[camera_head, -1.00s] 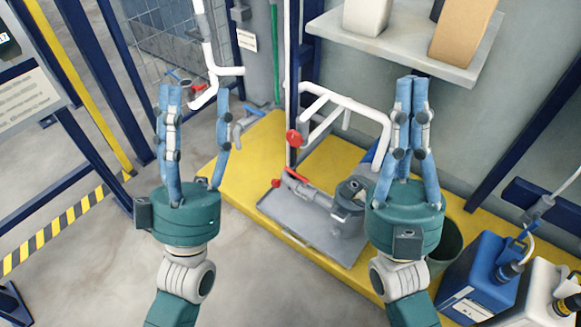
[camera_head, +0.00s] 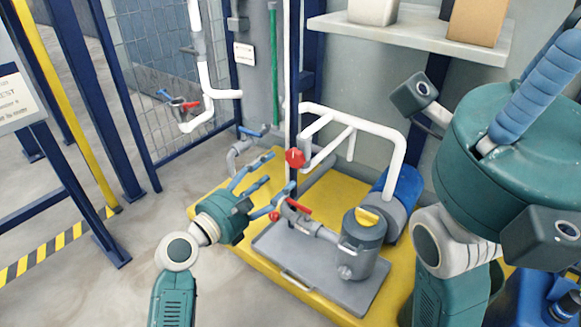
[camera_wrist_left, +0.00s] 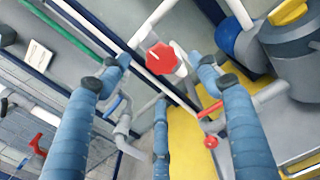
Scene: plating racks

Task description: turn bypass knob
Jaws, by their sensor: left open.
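A red lobed knob (camera_head: 295,158) sits on the white pipework in the head view, beside the dark blue post. In the left wrist view the red knob (camera_wrist_left: 161,58) shows ahead, between the spread blue fingertips, a little beyond them. My left gripper (camera_head: 277,172) is open and empty, just left of and below the knob, its fingers pointing toward the pipework. In the wrist view no finger of the left gripper (camera_wrist_left: 162,75) clearly touches the knob. My right gripper (camera_head: 558,65) is large at the right edge, its fingers partly cut off.
A grey pump (camera_head: 365,245) with a yellow cap stands in a grey tray (camera_head: 285,265). A red lever (camera_head: 299,206) and a smaller red knob (camera_head: 275,216) lie just below my left fingers. A shelf (camera_head: 420,38) hangs above. A wire fence stands behind left.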

